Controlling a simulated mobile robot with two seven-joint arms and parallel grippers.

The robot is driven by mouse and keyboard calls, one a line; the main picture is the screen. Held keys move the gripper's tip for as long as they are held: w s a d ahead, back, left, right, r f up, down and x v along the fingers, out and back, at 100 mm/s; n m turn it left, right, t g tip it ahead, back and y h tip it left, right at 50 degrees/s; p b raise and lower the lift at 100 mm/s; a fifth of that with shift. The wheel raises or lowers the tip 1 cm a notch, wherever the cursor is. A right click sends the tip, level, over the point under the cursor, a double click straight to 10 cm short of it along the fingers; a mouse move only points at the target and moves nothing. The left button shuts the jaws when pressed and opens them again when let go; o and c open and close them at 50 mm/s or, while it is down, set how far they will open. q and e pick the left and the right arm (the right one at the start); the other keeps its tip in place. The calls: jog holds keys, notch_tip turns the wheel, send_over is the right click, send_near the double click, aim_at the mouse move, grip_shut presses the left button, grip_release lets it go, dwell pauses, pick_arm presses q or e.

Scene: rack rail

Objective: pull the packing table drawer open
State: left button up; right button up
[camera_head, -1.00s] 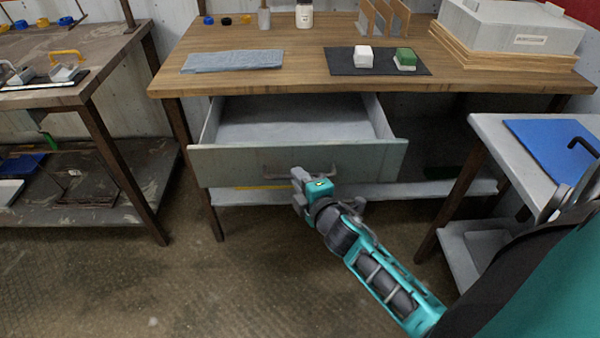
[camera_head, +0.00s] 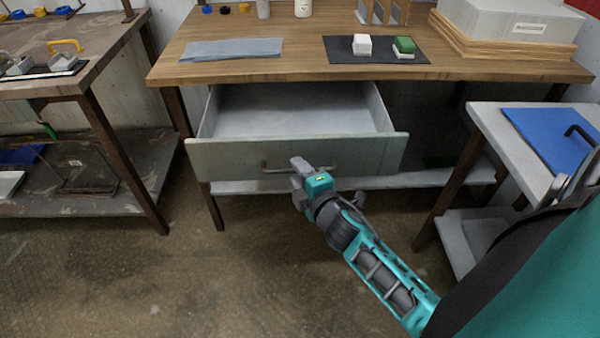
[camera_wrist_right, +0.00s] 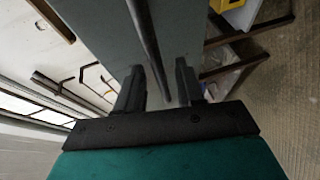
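The packing table drawer (camera_head: 230,159) is pulled well out, and its empty grey inside shows behind the front panel. Its bar handle (camera_head: 278,170) is on the front panel, partly hidden by my right gripper (camera_head: 298,178). In the right wrist view the dark handle bar (camera_wrist_right: 148,38) runs down between the two fingers of that gripper (camera_wrist_right: 160,85). The fingers stand apart, with a gap visible on each side of the bar. My left gripper is in neither view.
The wooden tabletop (camera_head: 300,68) carries a blue-grey cloth (camera_head: 232,48) and a black mat (camera_head: 340,55) with two small blocks. A grey side table (camera_head: 490,130) stands at right, a workbench (camera_head: 95,70) at left. The floor before the drawer is open.

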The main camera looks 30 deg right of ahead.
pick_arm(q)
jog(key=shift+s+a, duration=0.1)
pick_arm(e)
jog(key=v, duration=1.3)
pick_arm(q)
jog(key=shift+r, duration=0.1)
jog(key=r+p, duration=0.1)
jog(key=p, duration=0.1)
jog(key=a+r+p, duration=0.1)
jog(key=p, duration=0.1)
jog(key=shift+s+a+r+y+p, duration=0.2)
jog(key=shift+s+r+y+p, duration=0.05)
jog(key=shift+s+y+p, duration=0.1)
pick_arm(e)
jog(key=s+a+f+m+g+y, duration=0.3)
jog(key=a+f+m, duration=0.3)
jog(key=a+m, duration=0.3)
jog(key=m+g+y, duration=0.1)
jog(key=m, duration=0.2)
jog(key=shift+a+m+g+y, duration=0.3)
jog(key=shift+a+m+g, duration=0.1)
